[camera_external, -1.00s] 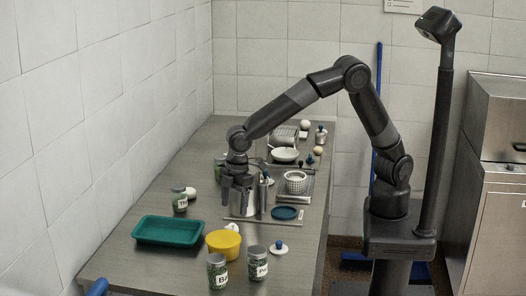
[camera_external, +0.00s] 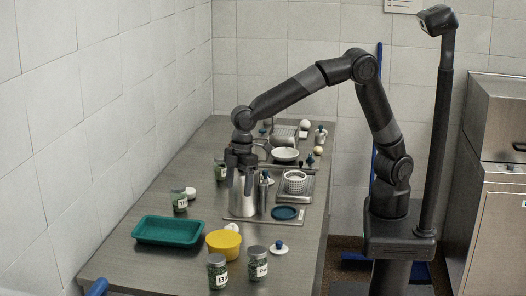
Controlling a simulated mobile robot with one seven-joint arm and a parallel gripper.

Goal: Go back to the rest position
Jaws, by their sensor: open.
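My gripper (camera_external: 240,160) points down just above a tall metal pot (camera_external: 243,194) that stands on a grey tray (camera_external: 299,216) in the middle of the counter. The gripper is open. Its fingertips appear near the pot's rim; I cannot tell whether they still overlap it. My arm arches from its base on the right over the counter.
Near the pot are a slim metal cylinder (camera_external: 263,194), a white perforated basket (camera_external: 296,182) and a blue disc (camera_external: 285,212). A green tray (camera_external: 167,231), a yellow tub (camera_external: 223,243) and labelled jars (camera_external: 258,263) stand in front. A tiled wall borders the left.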

